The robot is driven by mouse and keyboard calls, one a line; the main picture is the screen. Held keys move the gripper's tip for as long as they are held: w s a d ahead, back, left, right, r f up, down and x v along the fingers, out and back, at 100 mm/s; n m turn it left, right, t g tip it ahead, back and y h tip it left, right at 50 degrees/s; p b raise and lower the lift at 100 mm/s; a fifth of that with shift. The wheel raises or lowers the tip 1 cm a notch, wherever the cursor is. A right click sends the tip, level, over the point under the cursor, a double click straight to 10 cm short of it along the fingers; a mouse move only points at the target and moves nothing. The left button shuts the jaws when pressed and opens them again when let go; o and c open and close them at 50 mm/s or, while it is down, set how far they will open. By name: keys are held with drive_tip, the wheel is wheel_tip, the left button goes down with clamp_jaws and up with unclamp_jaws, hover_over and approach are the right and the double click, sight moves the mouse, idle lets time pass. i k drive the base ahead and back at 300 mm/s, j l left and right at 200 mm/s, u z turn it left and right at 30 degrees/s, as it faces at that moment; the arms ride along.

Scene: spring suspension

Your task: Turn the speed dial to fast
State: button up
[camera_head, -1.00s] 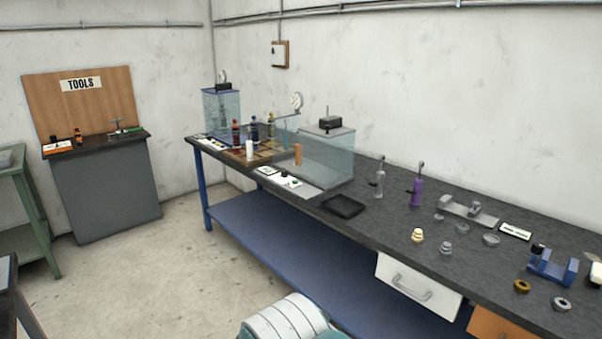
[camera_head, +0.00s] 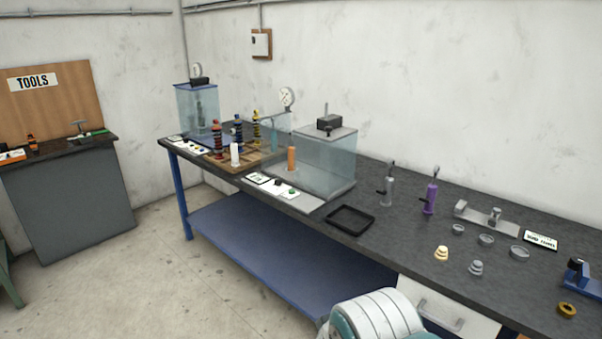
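A white control panel (camera_head: 270,187) lies at the front edge of the bench, before the large glass chamber (camera_head: 327,165). A small dark knob (camera_head: 278,182) and a green button (camera_head: 292,191) sit on it. The knob may be the speed dial; its labels and pointer are too small to read. A second panel (camera_head: 196,149) with small controls lies before the smaller chamber (camera_head: 197,108) at the far left, and I cannot tell which panel holds the dial. My gripper is not in view; a white and teal part of my arm shows at the bottom.
The dark bench (camera_head: 385,255) runs along the wall. Several shock absorbers stand on a wooden board (camera_head: 255,158) between the chambers. The floor (camera_head: 200,270) left of the bench is clear.

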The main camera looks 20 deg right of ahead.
sight(277, 182)
drive_tip(key=i+j+z, duration=0.1)
drive_tip(key=i, duration=0.4)
drive_tip(key=i+j+z, duration=0.15)
drive_tip(key=i, duration=0.35)
drive_tip(key=i+j+z, duration=0.1)
drive_tip(key=i, duration=0.4)
drive_tip(key=i+j, duration=0.15)
drive_tip(key=i, duration=0.3)
drive_tip(key=i+j, duration=0.15)
drive_tip(key=i, duration=0.25)
